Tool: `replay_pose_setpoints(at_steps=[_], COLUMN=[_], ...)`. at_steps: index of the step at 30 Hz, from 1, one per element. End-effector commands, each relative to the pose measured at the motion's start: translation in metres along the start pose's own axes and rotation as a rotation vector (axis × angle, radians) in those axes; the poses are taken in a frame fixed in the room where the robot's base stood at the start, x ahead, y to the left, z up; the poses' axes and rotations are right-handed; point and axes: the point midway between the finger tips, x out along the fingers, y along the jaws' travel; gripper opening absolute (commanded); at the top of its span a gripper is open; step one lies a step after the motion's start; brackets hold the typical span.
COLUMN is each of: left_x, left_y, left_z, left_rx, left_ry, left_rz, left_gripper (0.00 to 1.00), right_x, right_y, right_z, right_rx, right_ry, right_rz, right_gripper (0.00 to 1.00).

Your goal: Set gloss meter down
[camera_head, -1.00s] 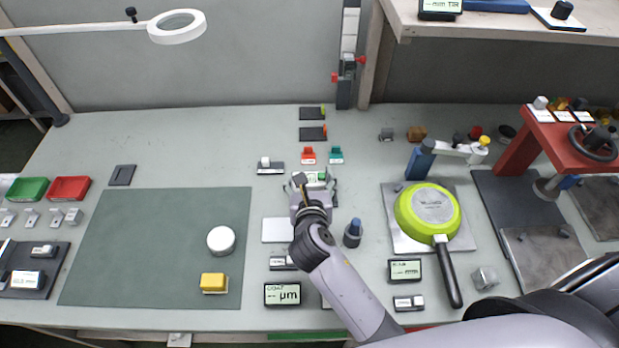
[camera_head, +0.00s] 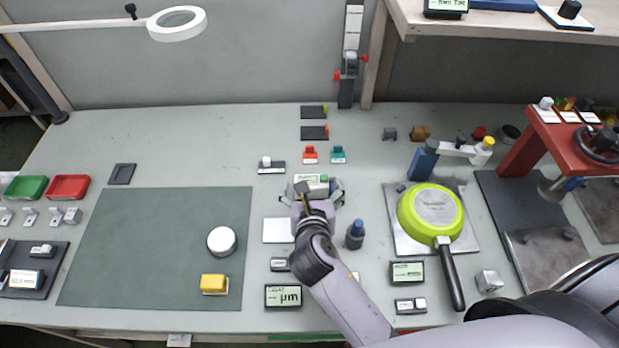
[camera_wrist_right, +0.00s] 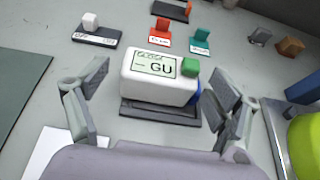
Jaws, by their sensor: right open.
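The gloss meter (camera_wrist_right: 158,78) is a white block with a "GU" display, a green button on top and a blue part at its right end. It rests on a dark stand (camera_wrist_right: 152,115) in the right wrist view. In the head view the gloss meter (camera_head: 311,180) is partly hidden by my right wrist. My right gripper (camera_wrist_right: 160,95) is open, with a finger on each side of the meter and visible gaps between. In the head view my right gripper (camera_head: 318,192) is over the middle of the table. My left gripper is out of view.
A white plate (camera_head: 278,230) and a blue-capped bottle (camera_head: 355,235) are nearer. A green pan (camera_head: 432,212) lies to the right. The green mat (camera_head: 150,245) has free room.

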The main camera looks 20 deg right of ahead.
Motion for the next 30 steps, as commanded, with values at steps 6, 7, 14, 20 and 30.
replay_pose_setpoints(at_steps=[6,7,14,20,30], left_x=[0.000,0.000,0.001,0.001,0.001], left_y=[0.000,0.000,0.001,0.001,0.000], left_z=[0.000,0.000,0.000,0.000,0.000], left_rx=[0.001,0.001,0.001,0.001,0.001], left_ry=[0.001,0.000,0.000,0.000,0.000], left_rz=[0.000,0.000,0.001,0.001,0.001], left_gripper=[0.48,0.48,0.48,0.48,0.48], right_x=[-0.052,-0.058,-0.087,-0.093,-0.092], right_y=[0.000,0.000,0.000,0.000,0.000], right_z=[0.001,0.002,0.003,0.005,0.005], right_rx=[-0.002,-0.001,-0.003,-0.002,-0.003], right_ry=[-0.004,-0.006,-0.010,-0.013,-0.014], right_rz=[0.002,0.003,0.002,0.002,0.002], right_gripper=[0.86,0.86,0.86,0.86,0.86])
